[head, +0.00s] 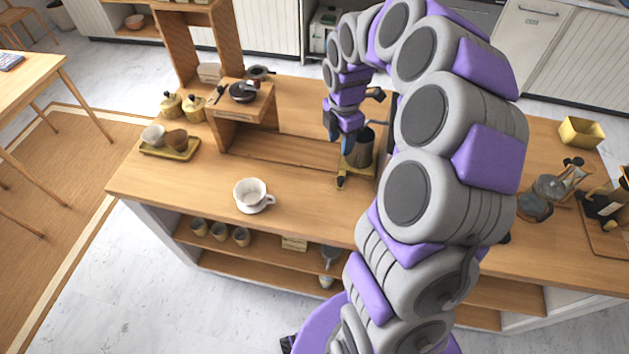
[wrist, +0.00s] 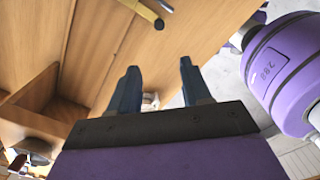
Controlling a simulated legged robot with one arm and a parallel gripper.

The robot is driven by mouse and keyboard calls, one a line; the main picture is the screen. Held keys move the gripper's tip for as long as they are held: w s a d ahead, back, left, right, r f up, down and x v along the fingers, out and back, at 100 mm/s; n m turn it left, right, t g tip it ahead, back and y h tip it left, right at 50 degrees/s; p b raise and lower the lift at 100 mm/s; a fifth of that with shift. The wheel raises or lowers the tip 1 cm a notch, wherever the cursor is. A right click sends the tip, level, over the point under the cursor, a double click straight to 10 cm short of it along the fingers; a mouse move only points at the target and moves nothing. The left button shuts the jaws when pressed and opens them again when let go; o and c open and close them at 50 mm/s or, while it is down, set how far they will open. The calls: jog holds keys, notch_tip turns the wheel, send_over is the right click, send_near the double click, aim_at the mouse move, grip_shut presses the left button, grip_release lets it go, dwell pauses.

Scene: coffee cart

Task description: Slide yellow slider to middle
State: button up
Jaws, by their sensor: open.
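What looks like the yellow slider (head: 364,171) is on the wooden cart counter under a dark cylinder (head: 366,150); a dark-tipped handle (head: 341,182) sticks out at its front. In the wrist view a yellow bar (wrist: 141,9) with a black end shows at the top, beyond my fingertips. My gripper (head: 347,148) has blue fingers and points down beside the dark cylinder, above the slider's handle end. In the wrist view my gripper (wrist: 159,68) has its fingers apart with nothing held. My arm hides the slider's right side, and I cannot tell its exact position along its travel.
A white cup on a saucer (head: 251,194) stands at the counter's front left. A wooden stand (head: 241,101) with a dark pan is behind it. Glassware (head: 546,192) stands at right. The counter front middle is clear.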

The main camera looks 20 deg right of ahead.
jog(key=b, duration=0.1)
send_near(342, 177)
jog(key=f, duration=0.2)
jog(key=a+f+b, duration=0.1)
jog(key=f, duration=0.2)
jog(key=a+f, duration=0.1)
jog(key=f, duration=0.1)
jog(key=shift+s+f+b, duration=0.1)
jog(key=shift+f+b, duration=0.15)
jog(key=shift+b, duration=0.1)
jog(key=d+f, duration=0.3)
jog(key=shift+a, duration=0.7)
jog(key=shift+a+r, duration=0.15)
jog(key=shift+a, duration=0.4)
jog(key=shift+c, duration=2.1)
jog(key=shift+d, duration=0.9)
jog(key=c, duration=0.4)
jog(key=shift+a, duration=0.1)
grip_shut()
